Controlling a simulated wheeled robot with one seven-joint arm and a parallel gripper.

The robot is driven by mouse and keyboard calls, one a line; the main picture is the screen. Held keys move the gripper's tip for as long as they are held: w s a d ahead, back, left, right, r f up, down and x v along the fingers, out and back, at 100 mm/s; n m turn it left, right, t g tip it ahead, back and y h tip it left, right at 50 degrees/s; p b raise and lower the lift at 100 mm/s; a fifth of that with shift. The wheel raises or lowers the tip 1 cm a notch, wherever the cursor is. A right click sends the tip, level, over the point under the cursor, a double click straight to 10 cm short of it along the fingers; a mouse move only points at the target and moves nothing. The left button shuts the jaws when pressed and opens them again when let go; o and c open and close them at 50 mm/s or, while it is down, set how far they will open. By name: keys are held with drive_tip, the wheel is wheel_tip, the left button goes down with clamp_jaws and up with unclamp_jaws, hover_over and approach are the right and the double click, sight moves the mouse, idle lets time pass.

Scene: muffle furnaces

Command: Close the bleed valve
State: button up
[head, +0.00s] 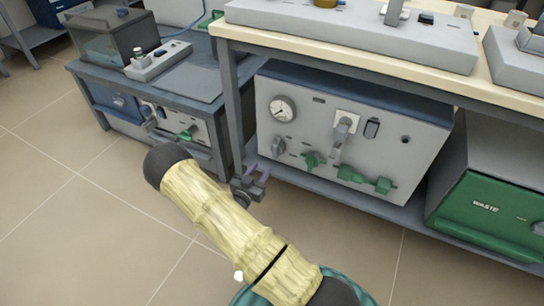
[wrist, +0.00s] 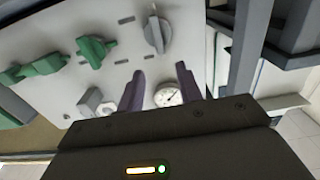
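The grey instrument panel (head: 385,135) has a round gauge (head: 283,108), a grey knob (head: 279,146) below it, and several green valve handles, the nearest to that knob being one (head: 313,160). No readable label shows which is the bleed valve. My gripper (head: 257,178) is in front of the panel's lower left. In the wrist view, my gripper (wrist: 159,82) has two purple fingers spread apart with nothing between them. The gauge (wrist: 168,95) appears between them, the grey knob (wrist: 157,33) beyond their tips, and the green handle (wrist: 95,50) left of it.
A grey handle (head: 342,130) on a white plate projects from the panel. A table leg (head: 233,105) stands just left of it. A second bench (head: 185,85) with another valve panel is at the left. Tiled floor (head: 70,200) lies open.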

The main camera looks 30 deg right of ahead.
sight(274, 150)
drive_tip(key=b+x, duration=0.3)
drive_tip(key=x, duration=0.5)
drive_tip(key=shift+w+d+f, duration=0.1)
drive_tip(key=shift+w+d, duration=0.1)
drive_tip(key=shift+d, duration=0.1)
drive_tip(key=shift+w+d+b, duration=0.3)
drive_tip(key=shift+w+d, duration=0.05)
drive_tip(key=shift+d, duration=0.05)
clamp_jaws()
